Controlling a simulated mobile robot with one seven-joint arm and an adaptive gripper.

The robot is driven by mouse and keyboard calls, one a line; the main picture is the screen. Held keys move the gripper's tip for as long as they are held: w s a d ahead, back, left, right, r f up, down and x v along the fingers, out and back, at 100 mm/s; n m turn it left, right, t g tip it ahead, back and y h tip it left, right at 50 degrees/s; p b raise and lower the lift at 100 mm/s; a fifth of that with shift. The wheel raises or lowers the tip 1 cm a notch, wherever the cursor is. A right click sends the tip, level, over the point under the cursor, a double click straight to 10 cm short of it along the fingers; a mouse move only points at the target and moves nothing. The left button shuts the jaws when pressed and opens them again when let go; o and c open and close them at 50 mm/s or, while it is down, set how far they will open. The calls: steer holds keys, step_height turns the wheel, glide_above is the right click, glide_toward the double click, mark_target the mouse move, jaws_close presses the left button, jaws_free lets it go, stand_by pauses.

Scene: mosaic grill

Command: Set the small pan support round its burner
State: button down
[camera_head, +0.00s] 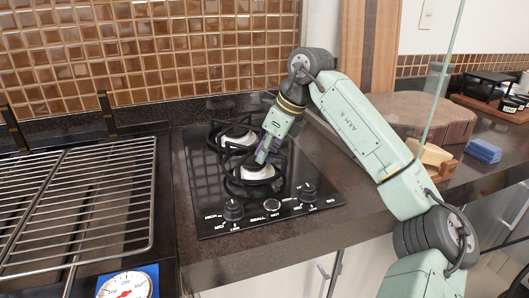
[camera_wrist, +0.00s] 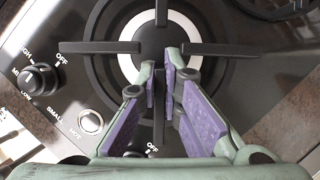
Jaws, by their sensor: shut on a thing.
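The small pan support (camera_wrist: 95,47) is a dark ring with prongs pointing inward, around the front burner of the black hob. The front burner (camera_head: 257,173) has a pale disc, which shows in the wrist view as a white ring (camera_wrist: 127,64). In the wrist view the support looks roughly centred round this burner. My gripper (camera_head: 262,157) is over the front burner, pointing down. In the wrist view its purple-padded fingers (camera_wrist: 167,72) are closed on the support's near prong. I cannot tell whether the support rests fully on the hob.
The back burner (camera_head: 238,136) has another dark support round it, close behind. Control knobs (camera_head: 233,210) (camera_head: 308,193) stand along the hob's front edge. A wire grill rack (camera_head: 85,205) and a dial thermometer (camera_head: 125,286) lie left. A blue block (camera_head: 483,150) sits on the right counter.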

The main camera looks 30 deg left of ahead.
steer(key=shift+s+f, duration=0.1)
steer(key=shift+f, duration=0.25)
steer(key=shift+s+f+b, duration=0.15)
steer(key=shift+f+b, duration=0.25)
steer(key=shift+f, duration=0.2)
steer(key=c, duration=1.8)
jaws_free()
steer(key=shift+s, duration=0.1)
steer(key=shift+o, duration=0.2)
steer(key=shift+f, duration=0.1)
steer(key=shift+a, duration=0.1)
steer(key=v, duration=1.3)
steer(key=shift+w+a+r, duration=0.2)
steer(key=shift+w+r, duration=0.15)
